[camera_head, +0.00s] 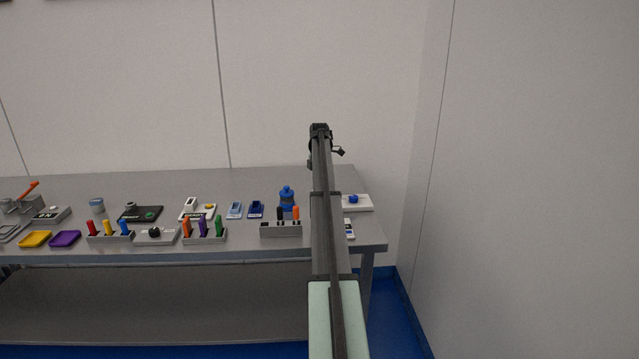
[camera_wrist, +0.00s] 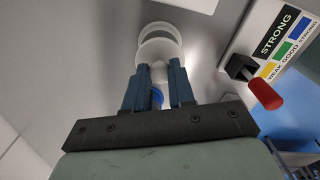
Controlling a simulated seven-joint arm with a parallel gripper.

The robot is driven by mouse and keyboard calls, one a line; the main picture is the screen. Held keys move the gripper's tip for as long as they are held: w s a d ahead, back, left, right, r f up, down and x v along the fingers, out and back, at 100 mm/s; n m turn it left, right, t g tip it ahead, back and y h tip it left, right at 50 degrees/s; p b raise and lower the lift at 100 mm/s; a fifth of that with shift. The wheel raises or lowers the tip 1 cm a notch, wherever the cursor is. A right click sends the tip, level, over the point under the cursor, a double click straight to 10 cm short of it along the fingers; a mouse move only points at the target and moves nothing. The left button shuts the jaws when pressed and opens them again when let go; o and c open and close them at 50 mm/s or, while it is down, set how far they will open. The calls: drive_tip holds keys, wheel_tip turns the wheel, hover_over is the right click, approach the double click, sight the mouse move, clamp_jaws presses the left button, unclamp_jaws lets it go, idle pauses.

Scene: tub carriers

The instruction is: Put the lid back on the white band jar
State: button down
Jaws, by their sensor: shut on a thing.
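My gripper (camera_wrist: 157,68) is shut, its two blue fingers holding a white round lid (camera_wrist: 160,50), seen at the fingertips in the wrist view. Just past the lid, a pale round rim (camera_wrist: 153,29) shows, likely the white band jar; the lid covers part of it. The lid looks offset from this rim, and I cannot tell whether they touch. Something blue (camera_wrist: 157,96) shows between the fingers, partly hidden. In the head view my arm reaches over the right part of the table; the fingers, lid and jar cannot be made out there.
Holders with coloured pens (camera_head: 205,236) line the front.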

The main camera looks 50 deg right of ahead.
idle(0.3)
drive_tip(key=shift+c, duration=2)
unclamp_jaws()
drive_tip(key=shift+r, duration=0.15)
drive_tip(key=shift+r, duration=3.3)
clamp_jaws()
drive_tip(key=shift+f, duration=2.8)
drive_tip(key=shift+r, duration=0.15)
